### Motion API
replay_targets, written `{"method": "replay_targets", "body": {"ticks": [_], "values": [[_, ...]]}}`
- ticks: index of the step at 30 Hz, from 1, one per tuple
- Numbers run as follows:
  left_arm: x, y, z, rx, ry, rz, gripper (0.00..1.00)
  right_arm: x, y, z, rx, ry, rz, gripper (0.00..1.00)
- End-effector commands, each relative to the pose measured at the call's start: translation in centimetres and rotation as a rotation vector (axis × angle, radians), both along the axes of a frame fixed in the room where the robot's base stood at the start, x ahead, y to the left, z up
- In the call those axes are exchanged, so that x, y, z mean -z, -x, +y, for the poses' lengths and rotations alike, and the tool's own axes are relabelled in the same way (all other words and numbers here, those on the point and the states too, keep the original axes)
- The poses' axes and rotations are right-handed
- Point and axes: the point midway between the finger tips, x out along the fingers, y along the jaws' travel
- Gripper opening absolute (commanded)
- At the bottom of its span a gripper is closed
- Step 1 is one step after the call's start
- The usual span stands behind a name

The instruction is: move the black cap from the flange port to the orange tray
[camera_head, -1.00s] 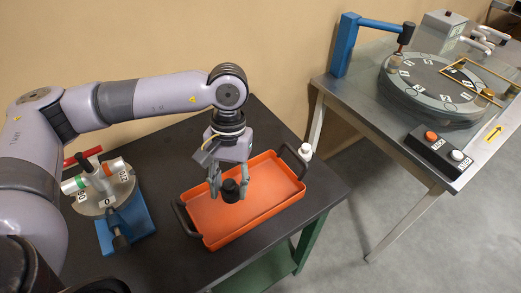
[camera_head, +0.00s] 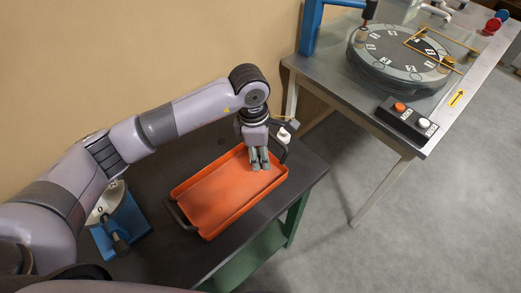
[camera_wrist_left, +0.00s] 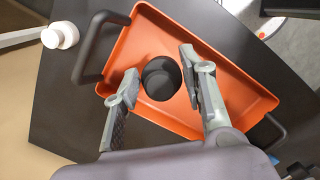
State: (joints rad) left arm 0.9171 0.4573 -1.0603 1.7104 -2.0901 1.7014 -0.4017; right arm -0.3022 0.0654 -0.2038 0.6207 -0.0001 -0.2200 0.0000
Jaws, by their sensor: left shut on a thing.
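The black cap (camera_wrist_left: 160,78) sits between the two fingers of my left gripper (camera_wrist_left: 159,79) in the left wrist view, with its round top towards the camera. In the head view my left gripper (camera_head: 260,163) is over the far right end of the orange tray (camera_head: 214,200), and the cap is hidden there by the fingers. The gripper is shut on the cap. The tray (camera_wrist_left: 122,56) lies below the cap in the left wrist view. The blue fixture with the round flange (camera_head: 128,222) is at the left and partly hidden by my left arm. My right gripper is not in view.
The tray stands on a dark table (camera_head: 310,175) with a small white object (camera_head: 284,134) near its far right corner. A steel table (camera_head: 440,125) with a round dial (camera_head: 395,62) and a button box (camera_head: 408,118) stands to the right.

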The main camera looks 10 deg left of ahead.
Motion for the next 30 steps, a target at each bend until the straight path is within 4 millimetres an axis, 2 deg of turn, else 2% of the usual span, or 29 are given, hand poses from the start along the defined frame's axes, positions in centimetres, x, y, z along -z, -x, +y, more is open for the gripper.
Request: {"method": "replay_targets", "body": {"ticks": [16,28,29,30], "values": [[5.5,0.0,0.0,0.003,0.001,0.002,0.11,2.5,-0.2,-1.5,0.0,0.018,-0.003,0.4],[6.1,0.0,0.0,0.004,0.001,-0.001,0.11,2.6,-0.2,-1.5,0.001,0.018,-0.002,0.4],[6.1,0.0,0.0,0.004,0.001,-0.001,0.4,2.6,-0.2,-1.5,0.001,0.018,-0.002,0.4],[6.1,0.0,0.0,0.004,0.001,-0.001,0.43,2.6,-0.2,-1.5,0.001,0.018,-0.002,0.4]]}}
